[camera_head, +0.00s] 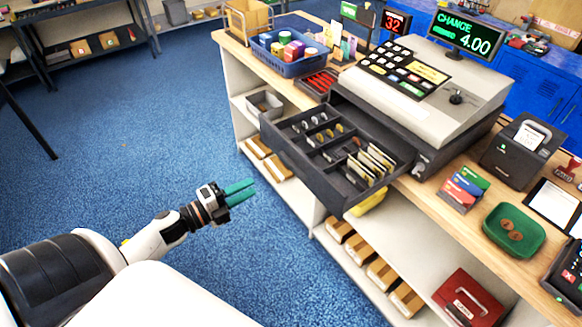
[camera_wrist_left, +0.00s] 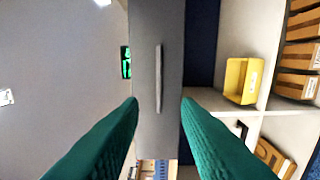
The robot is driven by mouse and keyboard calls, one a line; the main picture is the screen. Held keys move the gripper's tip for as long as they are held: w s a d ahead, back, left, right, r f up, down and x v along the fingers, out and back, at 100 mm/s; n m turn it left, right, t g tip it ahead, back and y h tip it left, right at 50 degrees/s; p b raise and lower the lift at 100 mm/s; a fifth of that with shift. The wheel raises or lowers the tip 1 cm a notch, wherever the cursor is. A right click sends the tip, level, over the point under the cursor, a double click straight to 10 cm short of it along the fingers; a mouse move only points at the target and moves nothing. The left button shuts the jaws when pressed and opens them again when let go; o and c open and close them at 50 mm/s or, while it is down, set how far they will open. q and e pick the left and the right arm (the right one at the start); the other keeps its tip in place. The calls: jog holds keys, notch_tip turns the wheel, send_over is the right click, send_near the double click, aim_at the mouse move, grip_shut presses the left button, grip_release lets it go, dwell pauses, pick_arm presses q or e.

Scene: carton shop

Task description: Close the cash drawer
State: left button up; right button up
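The cash drawer (camera_head: 310,190) stands pulled out from under the cash register (camera_head: 425,85), over the counter's front edge. Coins and upright banknotes show in its compartments. In the left wrist view its dark grey front (camera_wrist_left: 172,40) fills the middle, with a thin handle (camera_wrist_left: 158,80) along it. My left gripper (camera_head: 252,191) has teal fingers and is in front of the drawer, to its left in the head view, apart from it. In the left wrist view its fingertips (camera_wrist_left: 160,103) are spread with nothing between them. My right gripper is out of sight.
The wooden counter (camera_head: 415,195) carries a blue basket (camera_head: 290,65), a card printer-like device (camera_head: 515,150) and a green coin dish (camera_head: 513,232). Shelves below hold brown cartons (camera_head: 383,272), a yellow bin (camera_wrist_left: 242,80) and a red cash box (camera_head: 468,300). Blue floor before the counter is clear.

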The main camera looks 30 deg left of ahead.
aim_at(291, 166)
pick_arm(q)
jog(key=p+x, duration=0.2)
jog(key=x, duration=0.9)
jog(key=shift+r+p, duration=0.2)
jog(key=shift+p, duration=0.15)
jog(key=shift+w+d, duration=0.25)
jog(key=shift+w, duration=0.2)
jog(key=shift+f, duration=0.1)
jog(key=shift+c, duration=0.9)
grip_shut()
